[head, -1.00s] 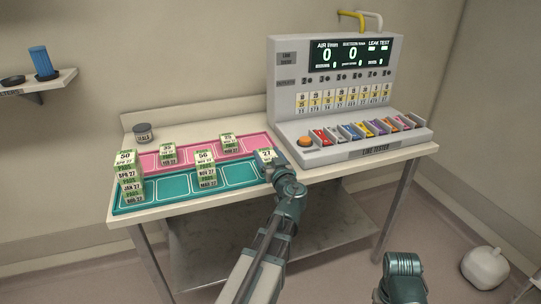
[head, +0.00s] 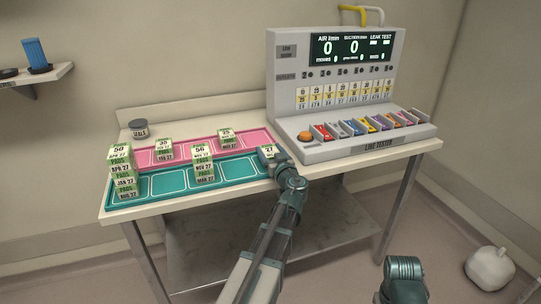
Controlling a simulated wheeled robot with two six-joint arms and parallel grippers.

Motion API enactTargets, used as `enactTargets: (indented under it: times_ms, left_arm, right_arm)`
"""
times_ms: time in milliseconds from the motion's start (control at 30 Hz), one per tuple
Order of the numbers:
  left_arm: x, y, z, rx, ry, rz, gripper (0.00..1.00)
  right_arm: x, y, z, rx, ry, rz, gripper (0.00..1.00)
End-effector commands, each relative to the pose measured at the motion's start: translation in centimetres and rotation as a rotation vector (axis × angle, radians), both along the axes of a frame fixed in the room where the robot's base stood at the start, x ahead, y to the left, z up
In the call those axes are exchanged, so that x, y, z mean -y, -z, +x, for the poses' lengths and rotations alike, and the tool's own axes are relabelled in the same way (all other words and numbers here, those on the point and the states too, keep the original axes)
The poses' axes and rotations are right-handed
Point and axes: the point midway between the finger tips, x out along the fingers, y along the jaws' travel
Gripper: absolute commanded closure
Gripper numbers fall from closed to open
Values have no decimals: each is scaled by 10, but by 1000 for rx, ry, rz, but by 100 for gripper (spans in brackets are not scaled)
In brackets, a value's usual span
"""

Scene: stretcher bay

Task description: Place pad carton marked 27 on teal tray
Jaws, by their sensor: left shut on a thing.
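The pad carton marked 27 (head: 268,150) is a small white and green box at the right end of the teal tray (head: 121,201). My left gripper (head: 272,158) is shut on it, coming from the front right. The gripper hides part of the carton and the tray's right end. I cannot tell whether the carton touches the tray or hangs just above it. Stacks of pad cartons stand on the teal tray at its left end (head: 124,172) and near its middle (head: 203,165). My right gripper is not in view; only part of that arm shows at the bottom.
A pink tray (head: 184,151) lies behind the teal one, with cartons at its left (head: 164,150) and right (head: 227,139). A grey tin (head: 139,129) stands behind. The line tester (head: 340,90) fills the table's right side. Several teal tray slots are bare.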

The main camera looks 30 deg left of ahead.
Motion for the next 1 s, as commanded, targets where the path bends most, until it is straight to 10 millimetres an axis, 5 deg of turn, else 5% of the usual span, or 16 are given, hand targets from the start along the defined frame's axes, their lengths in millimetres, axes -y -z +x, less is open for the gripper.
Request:
enactTargets:
  times_ms: [267,300,400,733,1000]
  left_arm:
    - [0,4,0,0,0,0,94]
    - [0,2,0,0,0,0,18]
    - [0,2,0,0,0,0,0]
    - [0,-4,0,0,0,0,0]
    - [39,-1,-36,0,3,0,0]
  right_arm:
    - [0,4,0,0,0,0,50]
    - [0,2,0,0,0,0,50]
    - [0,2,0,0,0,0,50]
    - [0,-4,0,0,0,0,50]
    - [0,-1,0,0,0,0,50]
